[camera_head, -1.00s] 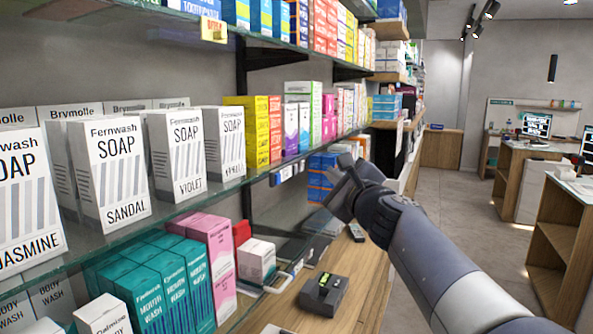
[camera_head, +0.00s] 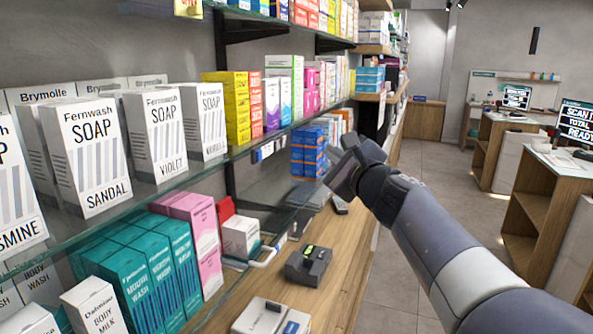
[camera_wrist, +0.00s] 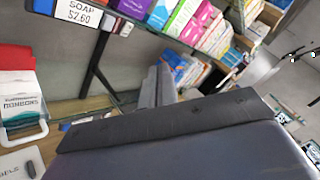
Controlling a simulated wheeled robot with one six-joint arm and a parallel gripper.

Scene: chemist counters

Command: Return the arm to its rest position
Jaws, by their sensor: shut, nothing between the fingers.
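My arm (camera_head: 440,225) reaches in from the lower right in the head view. My gripper (camera_head: 340,165) is at its end, above the wooden counter and a little right of the glass shelf edge. In the wrist view the gripper fingers (camera_wrist: 158,88) are together, with nothing between them. The gripper is clear of the goods around it.
Soap boxes (camera_head: 85,155) stand on the glass shelf at left. Teal mouthwash boxes (camera_head: 140,270), a dark device (camera_head: 309,265) and blue boxes (camera_head: 309,152) are lower down. A wooden desk (camera_head: 545,205) stands at right; the aisle floor (camera_head: 435,190) between is clear.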

